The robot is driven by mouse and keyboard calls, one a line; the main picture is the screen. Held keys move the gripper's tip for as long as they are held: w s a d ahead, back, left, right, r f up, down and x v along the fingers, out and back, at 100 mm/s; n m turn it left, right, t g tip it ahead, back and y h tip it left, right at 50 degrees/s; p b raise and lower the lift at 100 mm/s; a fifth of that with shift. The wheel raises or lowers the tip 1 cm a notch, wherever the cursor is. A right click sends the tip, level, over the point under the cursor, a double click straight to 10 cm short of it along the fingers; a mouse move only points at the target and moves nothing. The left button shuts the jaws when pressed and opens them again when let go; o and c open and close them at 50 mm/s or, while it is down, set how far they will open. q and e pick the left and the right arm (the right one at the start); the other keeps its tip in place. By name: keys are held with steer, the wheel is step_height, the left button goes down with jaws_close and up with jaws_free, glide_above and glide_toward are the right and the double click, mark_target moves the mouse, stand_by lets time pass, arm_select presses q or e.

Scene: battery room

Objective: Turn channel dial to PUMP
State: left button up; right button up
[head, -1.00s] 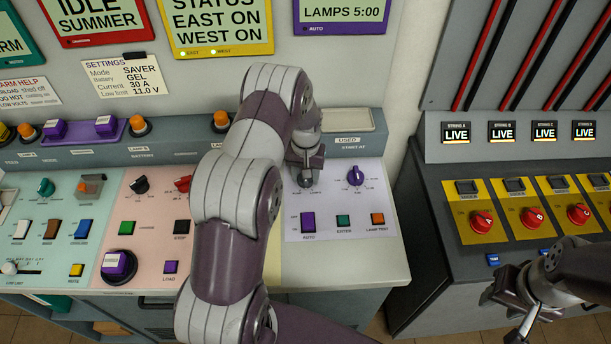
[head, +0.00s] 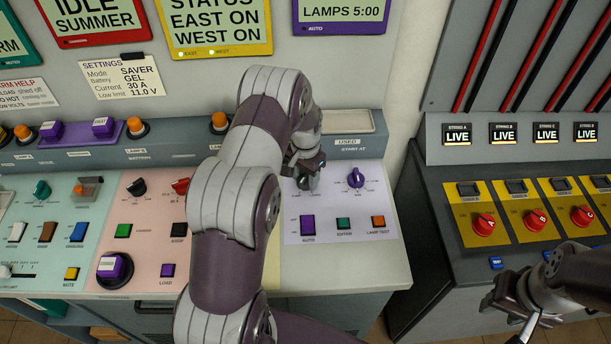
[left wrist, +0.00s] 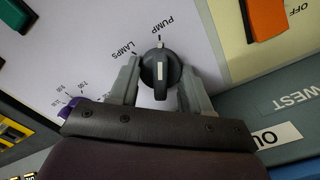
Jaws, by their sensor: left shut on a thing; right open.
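The channel dial (left wrist: 160,72) is a dark round knob with a raised grip and a white line. In the left wrist view it sits between the fingers of my left gripper (left wrist: 160,88), which is shut on it. The dial's grip lies in line with the tick at the PUMP label (left wrist: 172,27); the LAMPS label (left wrist: 120,60) is to its left. In the head view my left gripper (head: 308,182) is down at the white panel and hides most of the dial. My right gripper (head: 512,312) is open and empty at the lower right.
A purple dial (head: 355,177) is right of my left gripper. Below are a purple AUTO switch (head: 307,225), a green button (head: 343,224) and an orange button (head: 377,221). A dark console with red knobs (head: 483,224) stands right, beyond a gap.

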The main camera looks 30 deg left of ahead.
mark_target(305, 175)
stand_by(0.3)
arm_select(q)
steer(key=o, duration=0.9)
steer(key=shift+r, duration=0.1)
steer(key=shift+o, duration=0.8)
step_height(305, 175, up, 13)
steer(key=b, duration=0.2)
steer(key=shift+b, duration=0.3)
steer(key=shift+f, duration=0.2)
